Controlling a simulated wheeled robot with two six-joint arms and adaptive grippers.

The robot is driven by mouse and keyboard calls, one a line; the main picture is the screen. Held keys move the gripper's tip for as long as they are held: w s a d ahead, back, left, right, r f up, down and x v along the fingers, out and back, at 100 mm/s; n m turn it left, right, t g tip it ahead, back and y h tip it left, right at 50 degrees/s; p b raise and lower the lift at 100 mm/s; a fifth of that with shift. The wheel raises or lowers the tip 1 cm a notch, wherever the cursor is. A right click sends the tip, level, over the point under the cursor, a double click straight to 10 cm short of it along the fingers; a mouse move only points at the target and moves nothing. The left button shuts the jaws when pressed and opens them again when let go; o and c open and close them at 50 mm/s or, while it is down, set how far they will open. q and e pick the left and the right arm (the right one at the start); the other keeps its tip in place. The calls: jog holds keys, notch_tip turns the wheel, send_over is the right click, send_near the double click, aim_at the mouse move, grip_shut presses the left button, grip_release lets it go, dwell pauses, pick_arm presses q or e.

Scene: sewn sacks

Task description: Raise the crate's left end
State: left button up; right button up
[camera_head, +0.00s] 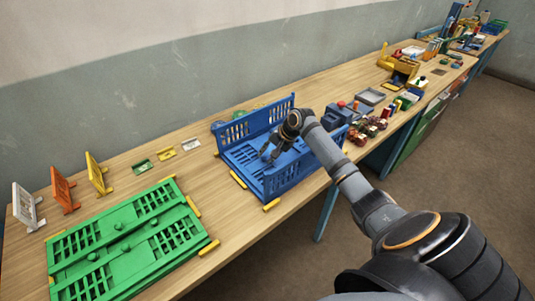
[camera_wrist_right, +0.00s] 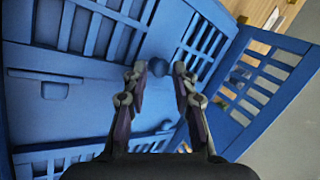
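The blue crate (camera_head: 268,190) stands on the table with its two long slotted walls upright, the back one (camera_head: 262,121) and the front one. Its left end panel (camera_head: 243,156) lies folded down flat inside. My right gripper (camera_head: 269,155) reaches down into the crate, over the folded panels. In the right wrist view, its two fingers (camera_wrist_right: 160,75) are apart, with a round blue knob (camera_wrist_right: 158,67) just beyond and between the tips. I cannot tell whether they touch it. The right end is partly hidden by my arm. My left gripper is not in view.
A folded green crate (camera_head: 125,245) lies at the left, with yellow blocks around it. White, orange and yellow stands (camera_head: 97,174) are behind it. Small toy-like items (camera_head: 368,128) and a grey tray (camera_head: 369,96) lie right of the blue crate.

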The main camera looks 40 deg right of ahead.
jog(key=shift+w, duration=0.1)
jog(key=shift+c, duration=0.3)
grip_shut()
